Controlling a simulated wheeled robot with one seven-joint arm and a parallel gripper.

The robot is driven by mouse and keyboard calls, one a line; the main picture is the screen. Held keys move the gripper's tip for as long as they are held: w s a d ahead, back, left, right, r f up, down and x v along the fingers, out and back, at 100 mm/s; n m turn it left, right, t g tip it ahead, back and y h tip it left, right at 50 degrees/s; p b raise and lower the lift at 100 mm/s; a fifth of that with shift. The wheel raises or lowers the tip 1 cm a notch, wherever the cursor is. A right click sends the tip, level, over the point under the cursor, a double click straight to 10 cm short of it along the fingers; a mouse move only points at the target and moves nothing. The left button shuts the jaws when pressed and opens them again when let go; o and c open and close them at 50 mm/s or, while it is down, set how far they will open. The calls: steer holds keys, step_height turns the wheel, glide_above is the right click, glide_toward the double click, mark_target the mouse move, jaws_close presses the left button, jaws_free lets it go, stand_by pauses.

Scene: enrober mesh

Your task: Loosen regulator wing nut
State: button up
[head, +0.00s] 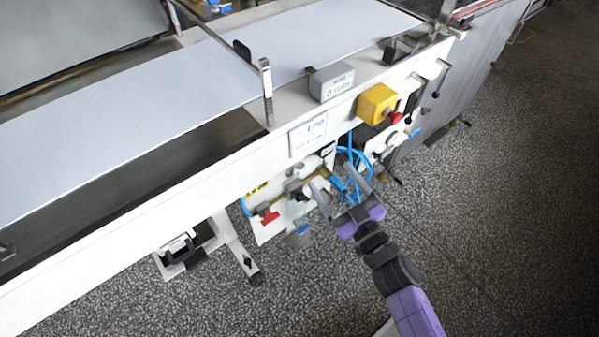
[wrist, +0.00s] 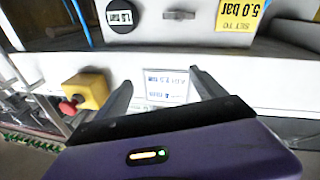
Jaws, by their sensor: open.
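My gripper (head: 333,172) is at the front of the white machine, close to the pneumatic panel, with its two grey fingers spread and nothing between them. In the wrist view my gripper (wrist: 160,77) is also open, its fingers pointing towards the machine front. The pneumatic panel (head: 268,231) carries small fittings, a red handle (head: 270,217) and a dark fitting (head: 297,188) left of my fingers. I cannot tell which part is the regulator wing nut. A yellow "SET TO 5.0 bar" label (wrist: 238,13) and a round black-and-white dial (wrist: 121,16) show upside down beyond the fingers.
Blue hoses (head: 367,168) loop right beside my fingers. A yellow box (head: 377,104) with a red button (head: 395,118) sticks out above right. A white belt (head: 180,85) runs along the machine top. The speckled floor (head: 480,230) is clear to the right.

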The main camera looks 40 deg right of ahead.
mark_target(298, 171)
steer(key=shift+w+a+f+g+y+b, duration=0.2)
steer(key=shift+w+f+y, duration=0.35)
steer(key=shift+w+f, duration=1)
steer(key=shift+w+a+f+g+y+b, duration=0.3)
steer(key=shift+w+f+y, duration=0.45)
steer(key=shift+w, duration=1.45)
steer(key=shift+w+a+f+g+y, duration=0.1)
steer(key=shift+w+a+f+y, duration=0.25)
steer(key=shift+w+f, duration=1.25)
steer(key=shift+w+r, duration=0.3)
steer(key=c, duration=1.4)
steer(key=shift+o, duration=0.2)
